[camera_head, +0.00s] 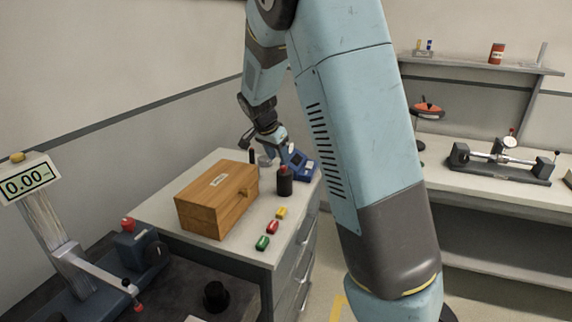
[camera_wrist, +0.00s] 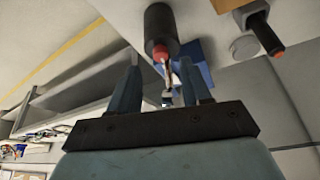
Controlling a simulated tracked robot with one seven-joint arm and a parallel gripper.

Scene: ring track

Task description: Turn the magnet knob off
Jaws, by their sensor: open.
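I cannot tell for certain which part is the magnet knob. A small blue device (camera_head: 300,165) with a darker face lies at the back right of the grey cabinet top; part of a blue thing (camera_wrist: 200,66) shows behind my right finger in the wrist view. My gripper (camera_head: 268,150) is low over the cabinet top, just left of the blue device. In the wrist view my gripper (camera_wrist: 159,66) has its fingers apart. A black bottle with a red tip (camera_wrist: 160,25) appears beyond them, and I see nothing clamped.
A wooden box (camera_head: 215,205) stands on the cabinet top (camera_head: 160,208). The black bottle (camera_head: 284,186) is beside it, with red, green and yellow small items (camera_head: 272,227) in front. A display stand (camera_head: 70,250) is at left. A bench (camera_head: 490,190) is at right.

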